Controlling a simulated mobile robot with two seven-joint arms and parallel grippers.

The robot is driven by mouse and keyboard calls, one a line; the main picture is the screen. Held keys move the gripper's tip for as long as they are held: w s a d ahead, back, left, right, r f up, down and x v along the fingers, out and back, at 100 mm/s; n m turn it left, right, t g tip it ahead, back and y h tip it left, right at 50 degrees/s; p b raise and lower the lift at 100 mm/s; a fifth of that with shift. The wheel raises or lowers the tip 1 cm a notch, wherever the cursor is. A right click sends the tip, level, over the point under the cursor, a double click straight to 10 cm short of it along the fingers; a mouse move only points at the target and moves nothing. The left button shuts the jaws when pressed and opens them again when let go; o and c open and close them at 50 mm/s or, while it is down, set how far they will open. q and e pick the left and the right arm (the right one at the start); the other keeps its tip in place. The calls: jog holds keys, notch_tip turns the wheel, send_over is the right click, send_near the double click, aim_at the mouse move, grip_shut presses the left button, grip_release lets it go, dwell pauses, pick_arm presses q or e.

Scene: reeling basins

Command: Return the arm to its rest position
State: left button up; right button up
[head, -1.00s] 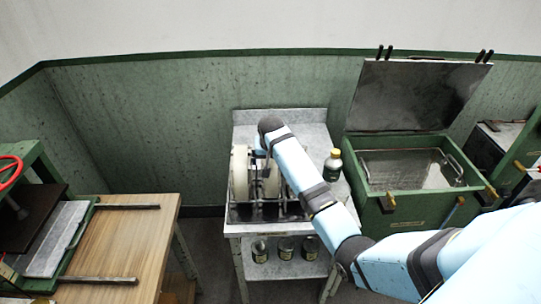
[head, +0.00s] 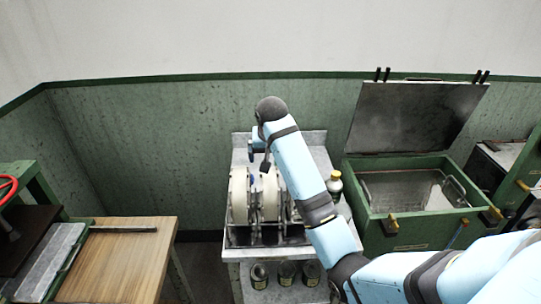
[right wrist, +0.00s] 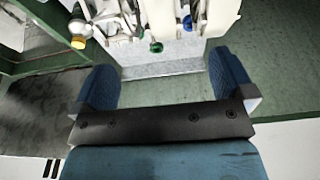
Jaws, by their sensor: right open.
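My right arm (head: 298,168) reaches in from the lower right over the metal bench (head: 238,268). Its elbow bends and the wrist is raised above the back of the bench. My right gripper (head: 262,160) is partly hidden by the wrist in the head view. In the right wrist view the two blue fingers (right wrist: 163,82) stand wide apart with nothing between them. My left gripper is out of view.
White reels (head: 240,195) stand on the bench under my arm. A yellow-capped bottle (head: 335,184) is right of the forearm. A green basin with raised lid (head: 400,236) stands at right, a wooden table (head: 120,255) at left. Several cans (head: 286,273) sit on the lower shelf.

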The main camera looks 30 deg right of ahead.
dwell(0.4)
jog(key=s+a+f+n+t+y, duration=0.1)
jog(key=s+a+f+n+t, duration=0.25)
jog(key=f, duration=0.65)
jog(key=s+a+f+n+t, duration=0.15)
jog(key=s+a+f, duration=0.25)
jog(key=s+f, duration=0.5)
jog(key=s+a+f+n+t+y, duration=0.1)
jog(key=s+a+f, duration=0.3)
jog(key=s, duration=0.5)
jog(key=s+a+f+n+t+y, duration=0.2)
jog(key=s+a+f, duration=0.3)
jog(key=s, duration=0.5)
jog(key=a+n+y, duration=0.1)
jog(key=a, duration=0.1)
jog(key=shift+s+a, duration=0.2)
jog(key=shift+a, duration=0.15)
